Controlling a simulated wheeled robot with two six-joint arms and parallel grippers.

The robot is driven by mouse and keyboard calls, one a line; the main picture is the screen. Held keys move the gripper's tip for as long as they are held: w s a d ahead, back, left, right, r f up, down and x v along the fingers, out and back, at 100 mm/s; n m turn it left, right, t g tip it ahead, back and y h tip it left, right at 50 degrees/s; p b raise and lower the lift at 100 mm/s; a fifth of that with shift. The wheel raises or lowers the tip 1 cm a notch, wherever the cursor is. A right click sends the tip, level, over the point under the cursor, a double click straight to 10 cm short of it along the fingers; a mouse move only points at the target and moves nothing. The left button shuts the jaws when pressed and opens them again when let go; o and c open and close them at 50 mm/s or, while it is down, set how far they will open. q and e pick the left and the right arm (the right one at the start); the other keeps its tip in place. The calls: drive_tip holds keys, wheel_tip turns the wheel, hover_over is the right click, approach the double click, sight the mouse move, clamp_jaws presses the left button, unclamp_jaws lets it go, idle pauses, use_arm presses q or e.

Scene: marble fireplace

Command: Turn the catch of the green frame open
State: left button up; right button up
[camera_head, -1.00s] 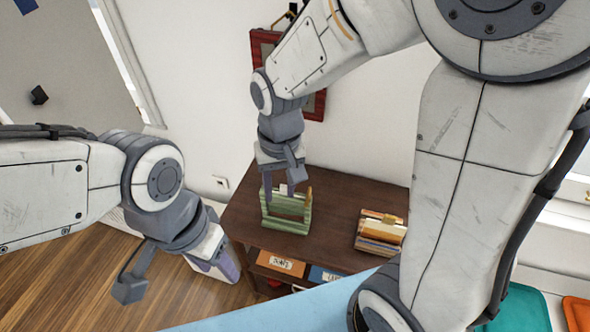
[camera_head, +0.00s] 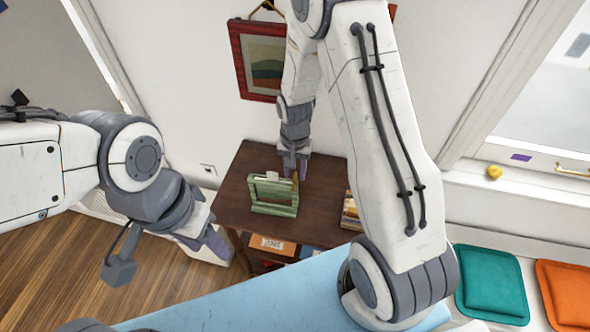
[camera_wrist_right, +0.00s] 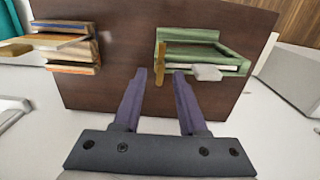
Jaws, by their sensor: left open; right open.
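The green frame (camera_head: 273,209) stands on the dark brown table. Its catch (camera_wrist_right: 160,63), a narrow tan bar, stands at one end of the frame; in the head view it is at the right end (camera_head: 295,181). A small pale block (camera_wrist_right: 207,72) is at the frame's upper edge. My right gripper (camera_wrist_right: 159,76) is open, and in the wrist view the catch appears between its two purple fingertips. I cannot tell whether either finger touches it. In the head view this gripper (camera_head: 292,168) is just behind the catch. My left gripper (camera_head: 207,238) is open and empty, left of the table.
A stack of books or boards (camera_wrist_right: 68,47) lies on the table (camera_head: 318,215) beside the frame. A red-framed picture (camera_head: 262,60) hangs on the wall. Teal (camera_head: 491,285) and orange (camera_head: 567,290) cushions lie at the right. The table's shelf holds labelled boxes (camera_head: 272,244).

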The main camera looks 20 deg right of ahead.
drive_tip(key=shift+f, duration=0.45)
drive_tip(key=shift+c, duration=0.3)
clamp_jaws()
drive_tip(key=shift+n, duration=0.3)
drive_tip(key=shift+o, duration=0.3)
unclamp_jaws()
